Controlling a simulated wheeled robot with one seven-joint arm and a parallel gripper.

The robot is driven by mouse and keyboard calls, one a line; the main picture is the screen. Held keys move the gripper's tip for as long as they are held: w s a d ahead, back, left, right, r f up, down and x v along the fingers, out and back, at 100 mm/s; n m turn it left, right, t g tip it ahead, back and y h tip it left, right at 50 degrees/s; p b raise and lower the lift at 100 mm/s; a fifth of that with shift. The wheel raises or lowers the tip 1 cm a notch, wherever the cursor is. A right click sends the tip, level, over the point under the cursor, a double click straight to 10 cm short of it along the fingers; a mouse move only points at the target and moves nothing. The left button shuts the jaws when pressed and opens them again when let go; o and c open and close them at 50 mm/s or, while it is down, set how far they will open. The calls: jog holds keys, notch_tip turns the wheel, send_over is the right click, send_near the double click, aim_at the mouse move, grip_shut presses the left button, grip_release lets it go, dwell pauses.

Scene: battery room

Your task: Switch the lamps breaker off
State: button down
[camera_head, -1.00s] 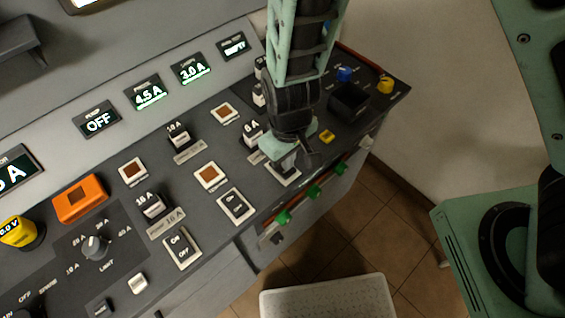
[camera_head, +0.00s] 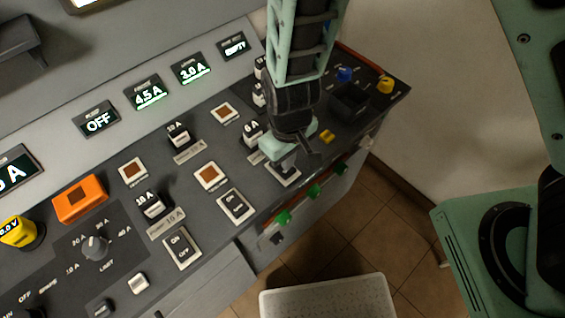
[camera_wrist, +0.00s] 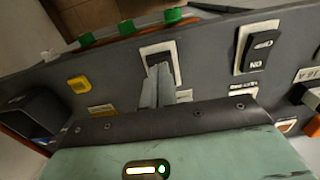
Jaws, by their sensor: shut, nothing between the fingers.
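The rocker switch (camera_wrist: 161,56) in a white frame lies under my fingertips in the wrist view; it is the rightmost rocker of its row in the head view (camera_head: 284,177). I take it as the lamps breaker, but its label is not readable. The lamps display (camera_head: 190,69) is lit and reads 3.0 A. My gripper (camera_wrist: 158,84) is shut and empty, with its fingertips at the rocker. The fingers hide part of the rocker, so I cannot tell its position or whether they touch it.
Two similar rockers, the middle one (camera_head: 235,206) and the left one (camera_head: 182,248), stand along the panel. A yellow fuse (camera_head: 327,137) and a black bin (camera_head: 349,101) are to the right. Green knobs (camera_head: 313,192) line the front edge. A pale stool (camera_head: 328,299) stands below.

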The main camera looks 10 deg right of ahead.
jog(key=shift+f+b, duration=0.75)
jog(key=shift+f, duration=0.25)
dwell(0.5)
jog(key=shift+r+p, duration=3.4)
jog(key=shift+r, duration=0.15)
jog(key=s+d+r+b, duration=0.1)
jog(key=s+d+r, duration=0.1)
jog(key=r, duration=0.3)
jog(key=s+d+r+b, duration=0.2)
jog(key=s+d+r, duration=0.1)
jog(key=s+r, duration=0.2)
jog(key=s+d+r+n+b, duration=0.1)
jog(key=s+d+r+b, duration=0.1)
jog(key=r, duration=0.4)
jog(key=shift+s+d+y, duration=0.3)
jog(key=shift+s+d, duration=0.25)
jog(key=shift+s, duration=0.6)
